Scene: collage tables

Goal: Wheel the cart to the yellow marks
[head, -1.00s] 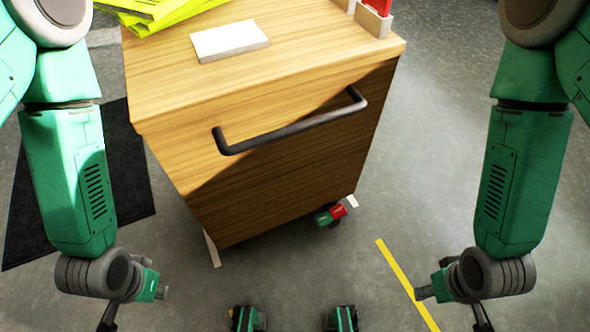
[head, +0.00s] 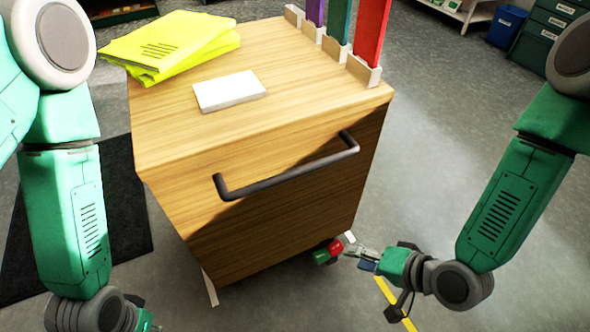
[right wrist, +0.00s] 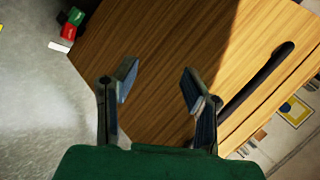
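The wooden cart (head: 270,225) stands in front of me, its dark bar handle (head: 285,168) facing me. A red and green pedal (head: 326,251) sits at its lower right corner, by the caster; it also shows in the right wrist view (right wrist: 72,22). My right gripper (head: 362,258) is just right of the pedal, low near the floor. In the right wrist view it is open and empty (right wrist: 158,80), facing the cart's front panel. A yellow mark (head: 398,308) lies on the floor, partly hidden by my right gripper. My left gripper (head: 148,324) is cut off at the bottom edge.
On the cart lie yellow folders (head: 165,42), a white box (head: 229,92) and upright coloured binders (head: 371,30). A dark mat (head: 85,225) lies left. A blue bin (head: 505,25) and green drawers (head: 548,30) stand back right. Floor right of the cart is clear.

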